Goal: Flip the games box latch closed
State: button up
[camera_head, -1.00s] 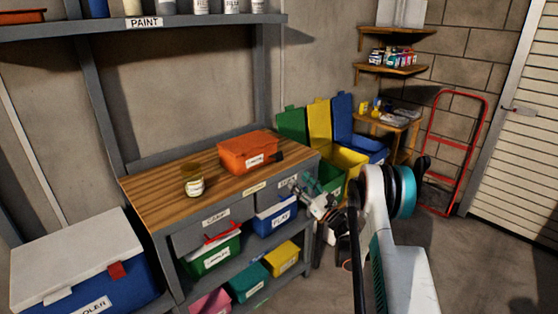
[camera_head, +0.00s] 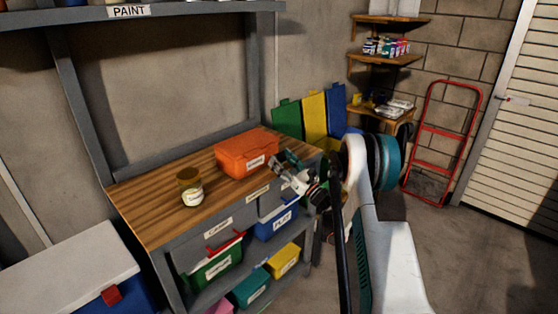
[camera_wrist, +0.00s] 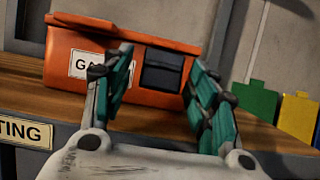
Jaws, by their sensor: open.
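The games box is an orange lidded box (camera_head: 245,155) on the wooden workbench. In the wrist view the orange box (camera_wrist: 60,90) carries a white label starting "GA", partly hidden by my left finger. A dark latch (camera_wrist: 162,71) sits on its front face, to the right of the label; I cannot tell whether it is up or down. My gripper (camera_wrist: 160,88) is open and empty, with its teal-padded fingers on either side of the latch in the picture. In the head view my gripper (camera_head: 282,168) is at the right front corner of the box; contact cannot be told.
A jar (camera_head: 191,190) stands left of the box on the workbench (camera_head: 150,205). Labelled bins, one green (camera_head: 215,262) and one blue (camera_head: 275,222), sit below the bench top. A cooler (camera_head: 70,265) is at lower left. Open floor lies at right.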

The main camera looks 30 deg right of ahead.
jog(key=c, duration=1.1)
jog(key=shift+o, duration=0.2)
